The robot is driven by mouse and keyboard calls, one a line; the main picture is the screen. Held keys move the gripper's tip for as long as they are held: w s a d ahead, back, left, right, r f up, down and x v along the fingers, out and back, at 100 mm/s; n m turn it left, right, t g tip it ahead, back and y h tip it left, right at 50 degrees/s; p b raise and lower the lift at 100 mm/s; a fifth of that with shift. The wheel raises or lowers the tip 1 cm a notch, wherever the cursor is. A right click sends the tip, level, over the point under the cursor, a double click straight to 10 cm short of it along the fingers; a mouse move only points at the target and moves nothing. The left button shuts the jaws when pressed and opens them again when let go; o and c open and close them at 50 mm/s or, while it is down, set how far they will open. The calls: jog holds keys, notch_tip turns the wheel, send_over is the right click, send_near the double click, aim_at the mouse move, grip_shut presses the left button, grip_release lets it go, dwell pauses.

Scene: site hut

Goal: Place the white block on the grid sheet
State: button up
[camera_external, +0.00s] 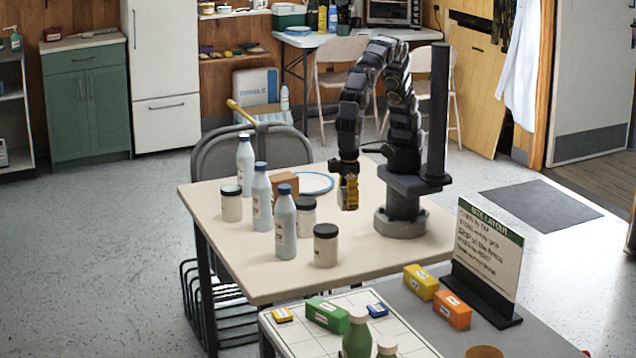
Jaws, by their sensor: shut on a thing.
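The grid sheet (405,331) is white with thin lines and lies on the low front table. It bears a small yellow block (282,315), a green block (327,314) and a blue block (377,310), with a green bottle in front. My gripper (347,180) points down above the beige table, left of my arm's base. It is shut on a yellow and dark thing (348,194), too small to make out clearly. I cannot pick out a white block.
White bottles (285,228), dark-lidded jars (326,246) and a brown box (285,188) stand on the beige table. A sign (487,247), a yellow block (421,281) and an orange block (452,309) stand right of the sheet.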

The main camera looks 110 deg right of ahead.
jog(key=s+a+n, duration=0.2)
jog(key=s+a, duration=0.4)
notch_tip(320, 180, down, 11)
jog(key=w+a+f, duration=0.2)
jog(key=a+f, duration=0.1)
jog(key=w+a+f, duration=0.3)
jog(key=a, duration=0.1)
jog(key=w+a+f, duration=0.3)
jog(key=shift+w+a+f, duration=0.2)
jog(key=shift+a+f, duration=0.1)
jog(key=shift+f, duration=1.75)
jog(key=o, duration=1)
jog(key=shift+f, duration=0.1)
jog(key=shift+o, duration=0.2)
